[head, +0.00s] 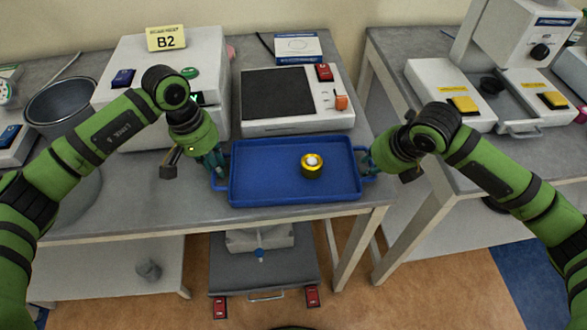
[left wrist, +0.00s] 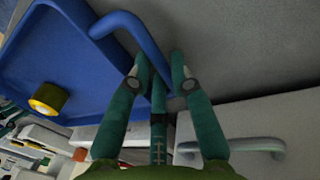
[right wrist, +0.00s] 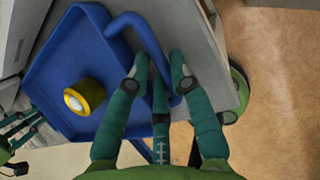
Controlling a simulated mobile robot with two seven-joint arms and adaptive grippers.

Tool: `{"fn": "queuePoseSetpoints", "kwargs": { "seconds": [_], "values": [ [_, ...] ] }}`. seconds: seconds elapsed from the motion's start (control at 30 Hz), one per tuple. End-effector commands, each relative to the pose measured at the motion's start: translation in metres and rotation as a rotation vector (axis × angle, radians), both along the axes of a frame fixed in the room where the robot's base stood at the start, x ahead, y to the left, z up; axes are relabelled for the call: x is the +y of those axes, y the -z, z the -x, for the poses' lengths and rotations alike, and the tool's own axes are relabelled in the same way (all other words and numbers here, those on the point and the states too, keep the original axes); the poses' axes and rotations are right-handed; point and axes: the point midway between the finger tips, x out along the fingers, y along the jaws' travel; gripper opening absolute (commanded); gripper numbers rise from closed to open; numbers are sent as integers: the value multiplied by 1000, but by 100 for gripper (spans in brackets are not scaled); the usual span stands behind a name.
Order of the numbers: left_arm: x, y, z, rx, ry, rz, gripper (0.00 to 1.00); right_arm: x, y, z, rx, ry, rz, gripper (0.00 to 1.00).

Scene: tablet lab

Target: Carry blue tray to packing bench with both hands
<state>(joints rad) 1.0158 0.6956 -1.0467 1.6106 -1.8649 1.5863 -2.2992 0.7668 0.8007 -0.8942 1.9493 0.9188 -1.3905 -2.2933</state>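The blue tray (head: 245,190) is level at the front of the left bench, close to its front edge. I cannot tell if it is touching the bench. A yellow, ring-shaped weight (head: 312,166) with a pale top sits in it, right of centre. My left gripper (head: 217,168) is at the tray's left handle, and the left wrist view shows its fingers closed around the blue handle bar (left wrist: 135,32). My right gripper (head: 372,164) is likewise closed around the right handle bar (right wrist: 140,30). The finger contact is partly hidden. Which surface is the packing bench is not marked.
Behind the tray stand a dark-topped device (head: 278,95) and a white box labelled B2 (head: 205,65). A metal pot (head: 62,105) is at left. A second bench (head: 385,70) on the right, across a gap, carries white instruments (head: 440,85). A low cart (head: 265,275) is beneath.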

Motion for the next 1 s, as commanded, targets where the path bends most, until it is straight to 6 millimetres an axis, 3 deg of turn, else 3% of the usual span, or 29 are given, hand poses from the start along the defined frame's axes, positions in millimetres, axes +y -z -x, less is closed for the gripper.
{"fn": "queuePoseSetpoints", "kwargs": {
  "seconds": [0.47, 1.0],
  "values": [
    [0, -4, 0, -2, 0, 1, 0, 0, -4, 0, -2, 1, -1, 0],
    [0, -50, 0, -1, 0, 1, 0, 0, -51, 0, -2, 1, -1, 0]
  ]
}}
